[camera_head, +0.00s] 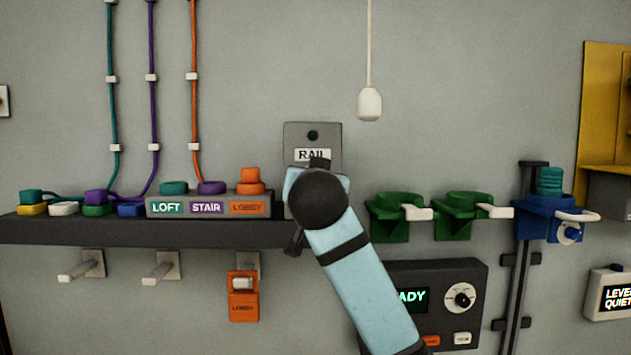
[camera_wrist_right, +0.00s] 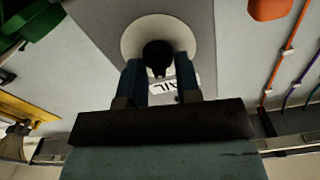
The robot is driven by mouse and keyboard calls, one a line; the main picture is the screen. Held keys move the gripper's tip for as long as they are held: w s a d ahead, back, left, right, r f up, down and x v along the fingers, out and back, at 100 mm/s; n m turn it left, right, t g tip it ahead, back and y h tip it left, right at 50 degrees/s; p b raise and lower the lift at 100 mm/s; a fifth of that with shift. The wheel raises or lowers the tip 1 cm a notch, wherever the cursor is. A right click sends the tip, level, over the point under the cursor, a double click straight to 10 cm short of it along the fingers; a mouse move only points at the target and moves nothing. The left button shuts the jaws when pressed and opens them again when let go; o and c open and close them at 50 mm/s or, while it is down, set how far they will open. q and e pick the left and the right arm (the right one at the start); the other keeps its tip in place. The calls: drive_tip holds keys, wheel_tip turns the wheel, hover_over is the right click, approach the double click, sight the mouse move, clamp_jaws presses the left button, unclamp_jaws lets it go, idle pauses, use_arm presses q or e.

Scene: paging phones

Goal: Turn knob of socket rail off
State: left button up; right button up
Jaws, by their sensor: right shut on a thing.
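The socket rail switch is a grey plate (camera_head: 313,133) on the wall with a "RAIL" label (camera_head: 312,155) and a small dark green lamp (camera_head: 313,135). Its knob is hidden behind my right arm in the head view. In the right wrist view the knob shows as a dark round piece (camera_wrist_right: 158,55) in front of a pale disc (camera_wrist_right: 133,38). My right gripper (camera_wrist_right: 159,68) has its two fingers on either side of the dark knob and is shut on it. The right gripper's fingers are mostly hidden in the head view. My left gripper is in neither view.
A dark shelf (camera_head: 150,232) with coloured plugs and a LOFT/STAIR/LOBBY block (camera_head: 208,205) lies left of my arm. Green holders (camera_head: 398,215), a blue holder (camera_head: 548,215) and a dark dial box (camera_head: 465,275) are at right. A pull cord (camera_head: 370,103) hangs above.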

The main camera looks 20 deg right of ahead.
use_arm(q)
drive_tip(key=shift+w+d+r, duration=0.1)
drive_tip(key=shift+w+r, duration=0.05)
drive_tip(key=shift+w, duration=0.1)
use_arm(e)
drive_tip(key=shift+w+a+f+n, duration=0.1)
drive_tip(key=shift+a+n, duration=0.05)
drive_tip(key=shift+n, duration=1.65)
drive_tip(key=shift+a+r+n, duration=0.1)
drive_tip(key=shift+a+n, duration=0.05)
drive_tip(key=shift+n, duration=1.65)
drive_tip(key=shift+w+a+f+n, duration=0.1)
drive_tip(key=shift+a+n, duration=0.05)
drive_tip(key=shift+n, duration=1.65)
drive_tip(key=o, duration=0.8)
drive_tip(key=shift+s, duration=0.1)
drive_tip(key=shift+o, duration=0.2)
